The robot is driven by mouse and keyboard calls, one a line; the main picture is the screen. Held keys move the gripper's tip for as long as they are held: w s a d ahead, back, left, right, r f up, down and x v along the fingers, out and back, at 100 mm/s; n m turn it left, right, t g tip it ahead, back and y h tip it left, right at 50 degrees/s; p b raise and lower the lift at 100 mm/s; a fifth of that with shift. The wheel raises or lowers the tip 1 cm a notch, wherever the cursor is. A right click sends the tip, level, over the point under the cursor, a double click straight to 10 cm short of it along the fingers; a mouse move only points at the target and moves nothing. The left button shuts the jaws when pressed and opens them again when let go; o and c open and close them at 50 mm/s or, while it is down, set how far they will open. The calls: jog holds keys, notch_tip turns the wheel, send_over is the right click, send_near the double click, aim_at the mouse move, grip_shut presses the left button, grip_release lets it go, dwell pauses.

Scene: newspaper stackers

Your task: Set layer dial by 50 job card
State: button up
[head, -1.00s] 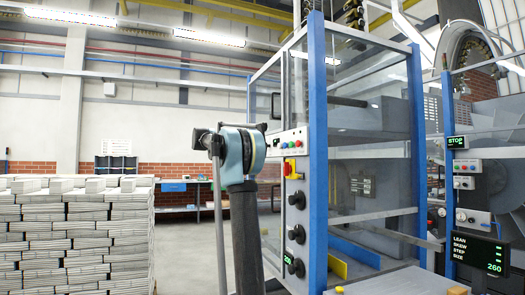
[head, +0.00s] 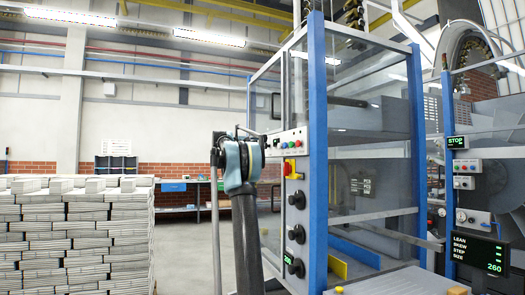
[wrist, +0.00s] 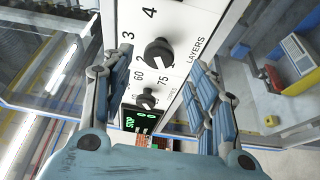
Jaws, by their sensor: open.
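The layer dial (wrist: 158,53) is a black round knob on a white panel in the wrist view. The word LAYERS and the figures 2, 3 and 4 are printed around it. A pale mark shows on the knob, but I cannot tell its exact setting. My gripper (wrist: 158,62) is open, with one blue-grey finger on each side of the dial. Contact with the knob is not visible. In the head view, the control panel (head: 294,169) carries several black dials, and my arm stands left of it. I cannot make out a 50 job card.
A smaller knob (wrist: 147,99) marked 60 and 75 sits below the layer dial, above a green-lit display (wrist: 138,121). Blue machine posts (head: 317,150) stand beside the panel. Stacked newspapers (head: 75,235) fill the left. Clear floor lies between.

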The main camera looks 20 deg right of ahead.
aim_at(267, 146)
jog(key=x, duration=0.5)
jog(key=shift+d, duration=0.15)
jog(key=c, duration=1.1)
